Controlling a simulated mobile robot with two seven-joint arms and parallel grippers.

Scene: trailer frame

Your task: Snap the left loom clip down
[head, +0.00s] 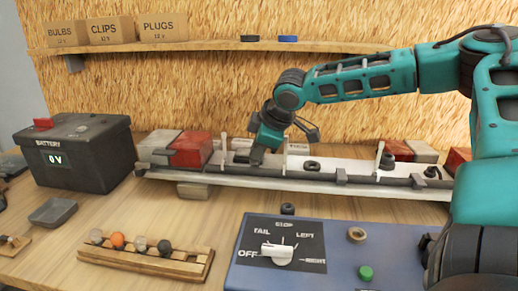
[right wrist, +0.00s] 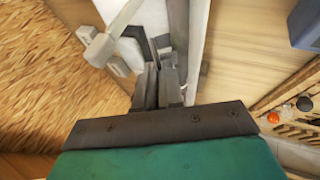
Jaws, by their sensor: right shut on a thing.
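The white trailer frame (head: 330,187) lies across the bench, with the dark wiring loom (head: 310,176) running along it. Two grey loom clips show on it, one in the middle (head: 341,178) and one further right (head: 417,181). My right gripper (head: 256,157) reaches down at the left part of the frame, where the left loom clip is largely hidden by its fingers. In the right wrist view the right gripper's fingers (right wrist: 160,88) are close together, shut on the left clip at the loom. My left gripper is not in view.
A red lamp (head: 191,149) sits at the frame's left end, near the black battery (head: 78,152) reading 0 V. A blue switch box (head: 330,250) and a wooden bulb rack (head: 145,262) stand in front. The bench between rack and frame is mostly clear.

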